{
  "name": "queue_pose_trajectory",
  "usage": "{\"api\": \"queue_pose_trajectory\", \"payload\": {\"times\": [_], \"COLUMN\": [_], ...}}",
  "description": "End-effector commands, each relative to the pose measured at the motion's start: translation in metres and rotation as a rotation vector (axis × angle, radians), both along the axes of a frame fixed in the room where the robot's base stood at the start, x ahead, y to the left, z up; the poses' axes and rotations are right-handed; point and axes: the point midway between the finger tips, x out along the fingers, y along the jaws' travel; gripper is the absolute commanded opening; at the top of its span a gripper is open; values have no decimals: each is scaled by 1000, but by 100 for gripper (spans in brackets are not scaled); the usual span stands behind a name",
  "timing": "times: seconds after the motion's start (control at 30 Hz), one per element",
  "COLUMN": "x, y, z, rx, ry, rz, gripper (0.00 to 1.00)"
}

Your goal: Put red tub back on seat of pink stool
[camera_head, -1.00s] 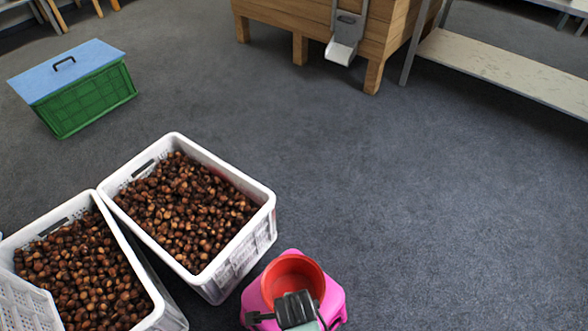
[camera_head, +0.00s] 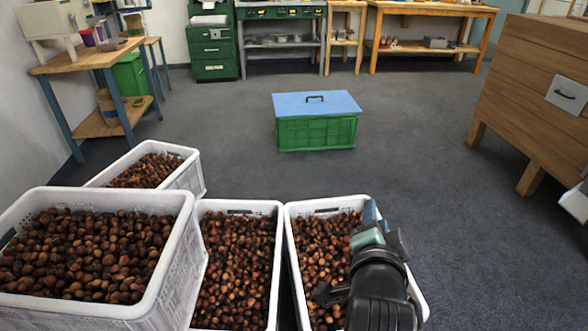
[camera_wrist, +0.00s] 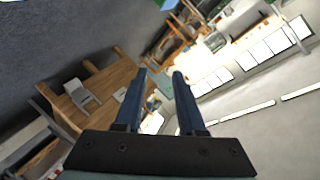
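Neither the red tub nor the pink stool is visible in the current views. My gripper (camera_head: 370,218) shows in the head view, held up in front of the right crate of chestnuts. In the wrist view, the two blue fingers of my gripper (camera_wrist: 159,78) stand apart with nothing between them. The wrist view looks out across the room, tilted, toward a wooden box on legs (camera_wrist: 115,90) and a bright wall with windows.
White crates of chestnuts (camera_head: 103,310) (camera_head: 280,290) (camera_head: 420,290) crowd the front. Another crate (camera_head: 190,178) stands behind them. A green crate with a blue lid (camera_head: 316,133) stands mid-floor. A wooden box on legs (camera_head: 530,95) is at right. Grey floor between them is clear.

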Motion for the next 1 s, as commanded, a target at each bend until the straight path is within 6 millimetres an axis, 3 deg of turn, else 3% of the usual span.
{"api": "queue_pose_trajectory", "payload": {"times": [0.03,0.13,0.2,0.3,0.4,0.5,0.6,1.0], "x": [7,2,-14,-50,-90,-121,-138,-142], "y": [18,52,77,109,131,145,150,151], "z": [53,150,214,292,348,381,396,402], "rx": [-113,-356,-522,-734,-897,-1002,-1056,-1070], "ry": [-97,-282,-415,-593,-735,-825,-870,-878], "rz": [57,132,154,141,94,43,9,0], "gripper": [39,39,39,39,39,39,39,39]}}
